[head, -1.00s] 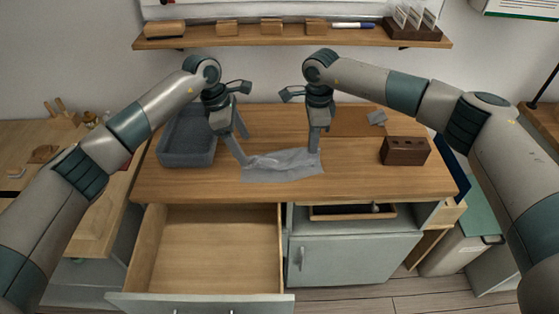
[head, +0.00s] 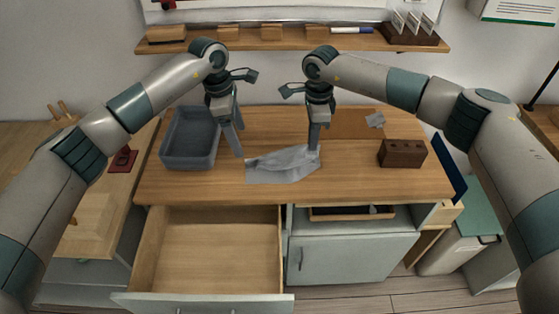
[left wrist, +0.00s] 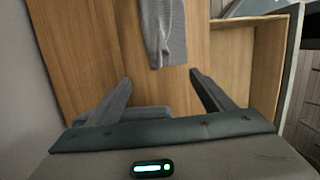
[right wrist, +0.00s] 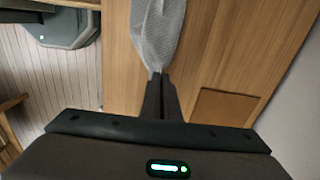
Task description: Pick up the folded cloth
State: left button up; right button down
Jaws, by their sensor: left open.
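The grey folded cloth (head: 280,168) lies on the wooden worktop, rumpled, its right end bunched up at my right gripper (head: 314,150). In the right wrist view the two fingers (right wrist: 161,78) are together with the end of the cloth (right wrist: 158,30) pinched at their tips. My left gripper (head: 238,152) is open and empty, just beyond the cloth's left end. In the left wrist view bare wood shows between the spread fingers (left wrist: 163,88), and the cloth (left wrist: 163,35) lies ahead of them, apart.
A grey tray (head: 163,152) stands on the worktop at left. A dark wooden block (head: 403,154) with holes stands at right, with a brown mat (head: 352,124) behind. An open, empty drawer (head: 215,245) juts out below the front edge. A shelf (head: 300,44) runs along the wall.

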pick_arm(q)
jog(key=shift+r, duration=0.45)
pick_arm(e)
jog(key=shift+r, duration=0.25)
pick_arm(q)
notch_tip(320, 180, up, 8)
jog(key=a+p, duration=0.1)
jog(key=p, duration=0.1)
jog(key=shift+a, duration=0.15)
pick_arm(e)
jog(key=shift+r, duration=1.05)
jog(key=c, duration=0.6)
grip_release()
jog(key=shift+c, duration=0.2)
pick_arm(q)
jog(key=shift+f, duration=0.1)
jog(key=shift+r+p, duration=0.8)
jog(key=shift+p, duration=0.15)
pick_arm(e)
notch_tip(320, 180, up, 6)
jog(key=shift+s+f, duration=0.1)
jog(key=shift+f, duration=0.1)
